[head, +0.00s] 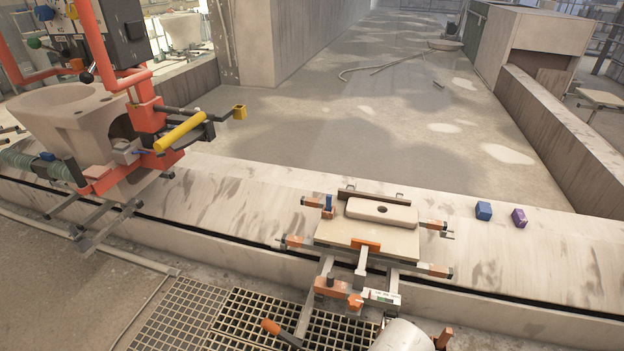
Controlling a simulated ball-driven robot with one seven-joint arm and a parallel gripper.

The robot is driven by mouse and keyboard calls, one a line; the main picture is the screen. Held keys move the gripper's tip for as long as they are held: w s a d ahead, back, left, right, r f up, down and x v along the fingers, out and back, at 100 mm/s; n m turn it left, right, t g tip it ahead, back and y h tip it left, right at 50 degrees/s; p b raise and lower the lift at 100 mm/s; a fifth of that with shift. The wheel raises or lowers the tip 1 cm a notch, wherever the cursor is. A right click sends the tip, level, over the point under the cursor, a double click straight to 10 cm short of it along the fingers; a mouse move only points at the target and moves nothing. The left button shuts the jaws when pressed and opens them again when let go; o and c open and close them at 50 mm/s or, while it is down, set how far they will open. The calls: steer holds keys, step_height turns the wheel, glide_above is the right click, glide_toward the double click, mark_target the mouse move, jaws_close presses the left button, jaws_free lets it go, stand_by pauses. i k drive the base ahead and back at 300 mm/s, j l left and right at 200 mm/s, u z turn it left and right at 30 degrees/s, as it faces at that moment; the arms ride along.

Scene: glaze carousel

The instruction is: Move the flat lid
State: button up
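The flat lid (382,211) is a pale beige slab with rounded ends and a dark-rimmed oval hole in its top. It lies flat on a cream board (345,236) at the centre right. The board rests on a metal carrier (363,254) with orange clamps and short arms sticking out to both sides. A dark brown bar (370,192) runs just behind the lid. I cannot tell whether the bar touches it. My gripper does not show, and nothing is seen holding the lid.
A blue block (483,211) and a purple block (519,217) sit on the pale ledge (560,240) to the right. An unglazed toilet bowl (75,125) on an orange machine (150,130) stands at left. A floor grating (185,320) lies in front. The floor beyond is mostly clear.

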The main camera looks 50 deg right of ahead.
mark_target(359, 208)
steer(key=z, duration=1.3)
